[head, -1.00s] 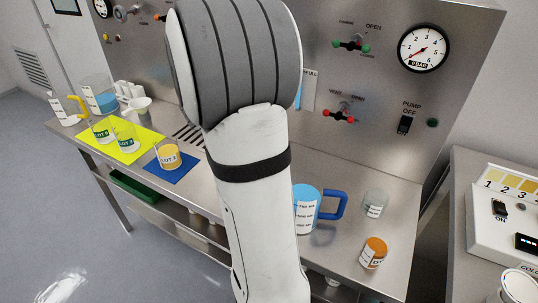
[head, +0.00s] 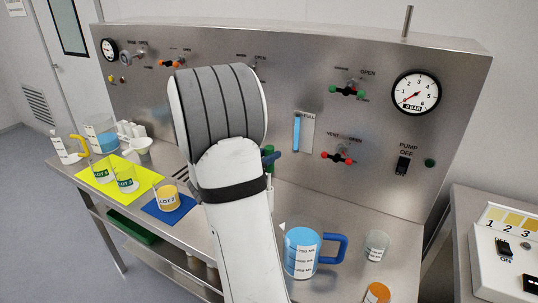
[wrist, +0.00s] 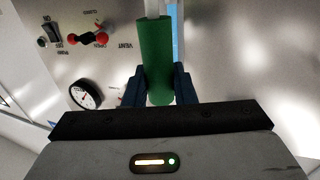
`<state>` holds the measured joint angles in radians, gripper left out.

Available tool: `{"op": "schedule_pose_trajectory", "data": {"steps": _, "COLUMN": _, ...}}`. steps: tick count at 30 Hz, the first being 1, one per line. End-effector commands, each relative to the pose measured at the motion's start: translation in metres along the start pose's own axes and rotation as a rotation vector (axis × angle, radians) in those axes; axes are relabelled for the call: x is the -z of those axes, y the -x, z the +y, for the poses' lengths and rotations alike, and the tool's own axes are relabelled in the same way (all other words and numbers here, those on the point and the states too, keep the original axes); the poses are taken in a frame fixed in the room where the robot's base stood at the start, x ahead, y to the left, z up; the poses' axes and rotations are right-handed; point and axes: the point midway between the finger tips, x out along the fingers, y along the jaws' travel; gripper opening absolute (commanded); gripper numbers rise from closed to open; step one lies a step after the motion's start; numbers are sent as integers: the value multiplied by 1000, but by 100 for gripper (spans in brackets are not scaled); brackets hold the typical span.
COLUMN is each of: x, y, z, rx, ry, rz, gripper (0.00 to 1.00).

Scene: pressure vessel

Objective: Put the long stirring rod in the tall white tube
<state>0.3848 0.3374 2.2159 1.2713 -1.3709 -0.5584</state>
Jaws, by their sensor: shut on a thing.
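My gripper (wrist: 160,88) is shut on the green handle (wrist: 156,50) of the long stirring rod in the wrist view. A pale shaft runs on from the handle toward the top edge of that view. In the head view a bit of the green handle (head: 268,150) and a dark blue finger (head: 273,158) show just right of my arm, above the bench and in front of the panel. My arm hides most of the gripper. I cannot pick out the tall white tube with certainty.
A blue-handled jug (head: 301,254) with blue liquid, a clear beaker (head: 376,246) and an orange beaker (head: 377,293) stand at the bench's right. Lot beakers stand on yellow (head: 135,187) and blue (head: 160,209) mats at left. Valve handles (head: 340,156) jut from the panel.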

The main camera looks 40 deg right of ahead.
Motion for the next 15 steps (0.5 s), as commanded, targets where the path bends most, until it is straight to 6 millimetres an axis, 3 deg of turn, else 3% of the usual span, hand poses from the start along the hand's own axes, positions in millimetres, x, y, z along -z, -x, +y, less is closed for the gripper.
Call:
{"op": "schedule_pose_trajectory", "data": {"steps": 1, "x": -3, "y": 0, "z": 0, "rx": 0, "ry": 0, "rz": 0, "gripper": 1}}
{"op": "schedule_pose_trajectory", "data": {"steps": 2, "x": -2, "y": 0, "z": 0, "rx": 0, "ry": 0, "rz": 0, "gripper": 25}}
{"op": "schedule_pose_trajectory", "data": {"steps": 3, "x": -2, "y": 0, "z": 0, "rx": 0, "ry": 0, "rz": 0, "gripper": 29}}
{"op": "schedule_pose_trajectory", "data": {"steps": 9, "x": -2, "y": 0, "z": 0, "rx": -1, "ry": 0, "rz": 0, "gripper": 45}}
{"op": "schedule_pose_trajectory", "data": {"steps": 15, "x": -2, "y": -1, "z": 0, "rx": -1, "ry": 0, "rz": 0, "gripper": 46}}
